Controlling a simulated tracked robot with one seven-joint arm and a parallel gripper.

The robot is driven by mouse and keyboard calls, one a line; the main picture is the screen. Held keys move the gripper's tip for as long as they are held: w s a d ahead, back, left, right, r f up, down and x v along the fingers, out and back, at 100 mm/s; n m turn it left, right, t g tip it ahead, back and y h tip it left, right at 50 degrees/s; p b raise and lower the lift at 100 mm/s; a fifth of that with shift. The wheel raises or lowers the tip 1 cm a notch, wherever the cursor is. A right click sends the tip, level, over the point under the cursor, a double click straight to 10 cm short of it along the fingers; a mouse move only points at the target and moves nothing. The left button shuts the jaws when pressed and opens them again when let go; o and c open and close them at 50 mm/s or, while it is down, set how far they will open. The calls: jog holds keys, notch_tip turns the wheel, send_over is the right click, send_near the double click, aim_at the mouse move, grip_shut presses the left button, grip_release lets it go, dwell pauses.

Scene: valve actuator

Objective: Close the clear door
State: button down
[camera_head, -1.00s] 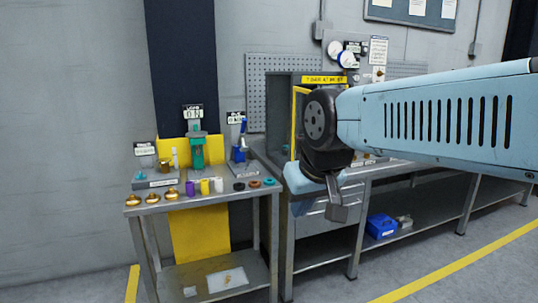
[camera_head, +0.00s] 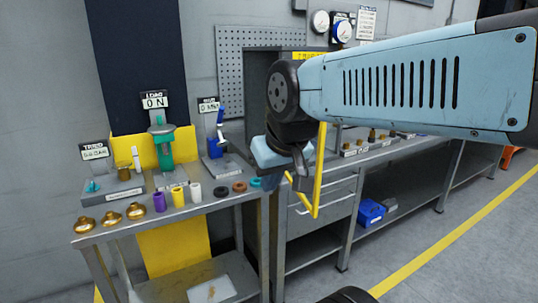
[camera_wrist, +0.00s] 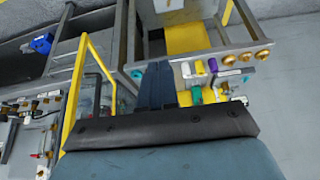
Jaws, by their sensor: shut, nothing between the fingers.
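The clear door shows as a yellow frame (camera_head: 319,185) in the head view, standing out from the front of the grey cabinet (camera_head: 256,95). My arm hides its upper part. Its clear pane is hard to make out. My gripper (camera_head: 300,179) is shut and empty, pointing down close to the frame's lower part. Whether it touches the frame, I cannot tell. In the wrist view the yellow frame (camera_wrist: 79,90) stands left of my shut fingers (camera_wrist: 157,70), with a visible gap in the picture.
A metal bench (camera_head: 172,222) at left carries brass parts, coloured cylinders, rings and a green device (camera_head: 160,145). A longer bench (camera_head: 405,150) runs right, with a blue box (camera_head: 370,211) on its lower shelf. Open floor (camera_head: 450,260) lies in front.

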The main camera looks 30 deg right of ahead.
jog(key=shift+w+d, duration=0.1)
jog(key=w+d+r+m+g+h, duration=0.1)
jog(key=w+d+m+g+h, duration=0.15)
jog(key=w, duration=0.45)
jog(key=w+d+m+g+h, duration=0.2)
jog(key=w+m, duration=0.2)
jog(key=w, duration=0.4)
jog(key=w+d+r+m+g+h, duration=0.1)
jog(key=w+d+m+g+h, duration=0.2)
jog(key=w, duration=0.4)
jog(key=s+d+r+x, duration=0.1)
jog(key=x, duration=1.1)
jog(key=shift+s+m+t, duration=0.4)
jog(key=shift+m+t, duration=0.05)
jog(key=shift+a+r, duration=0.1)
